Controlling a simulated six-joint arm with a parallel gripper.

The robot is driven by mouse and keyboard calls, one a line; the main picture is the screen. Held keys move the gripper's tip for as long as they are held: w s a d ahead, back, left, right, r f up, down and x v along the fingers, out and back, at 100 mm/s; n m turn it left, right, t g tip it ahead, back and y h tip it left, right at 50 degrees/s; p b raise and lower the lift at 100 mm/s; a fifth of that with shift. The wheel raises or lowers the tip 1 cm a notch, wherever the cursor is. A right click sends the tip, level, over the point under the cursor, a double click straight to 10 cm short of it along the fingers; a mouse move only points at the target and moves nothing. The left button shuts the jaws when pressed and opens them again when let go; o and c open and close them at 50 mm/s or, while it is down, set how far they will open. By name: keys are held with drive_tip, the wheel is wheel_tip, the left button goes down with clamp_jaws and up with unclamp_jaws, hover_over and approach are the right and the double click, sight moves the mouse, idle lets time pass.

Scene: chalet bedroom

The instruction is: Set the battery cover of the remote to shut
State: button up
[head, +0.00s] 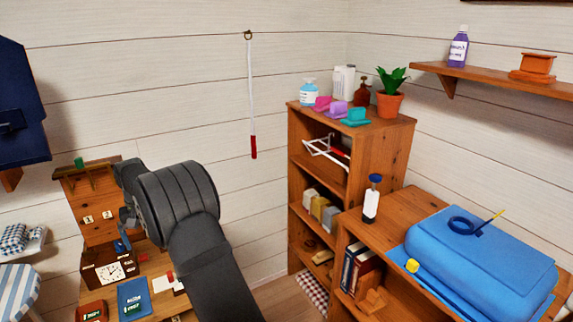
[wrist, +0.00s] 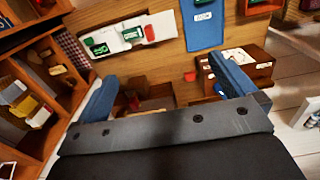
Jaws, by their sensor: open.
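My gripper (wrist: 166,84) is open, with its two blue fingers wide apart and nothing between them. In the head view, my gripper (head: 124,232) is at the left, above the wooden desk and partly hidden by my own wrist. A long white object (wrist: 113,38) with green and red pieces on it lies on the wooden surface beyond the fingers in the wrist view. It may be the remote, but I cannot tell for certain. In the head view, a white object with a red piece (head: 168,285) shows on the desk beside my arm. I cannot make out a battery cover or its position.
A blue book (head: 133,299), a red book (head: 92,311) and a clock box (head: 108,268) are on the desk. A wooden shelf unit (head: 350,130) stands right of my arm. A blue case (head: 480,260) lies on the low cabinet at the right.

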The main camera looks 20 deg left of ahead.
drive_tip(key=c, duration=1.4)
drive_tip(key=shift+o, duration=0.2)
drive_tip(key=s+d+t+y, duration=0.3)
drive_tip(key=d, duration=0.3)
approach(164, 280)
drive_tip(key=w+f, duration=0.1)
drive_tip(key=f, duration=0.1)
drive_tip(key=w+f, duration=0.2)
drive_tip(key=f, duration=0.1)
drive_tip(key=shift+d+f, duration=0.1)
drive_tip(key=shift+f, duration=0.25)
clamp_jaws()
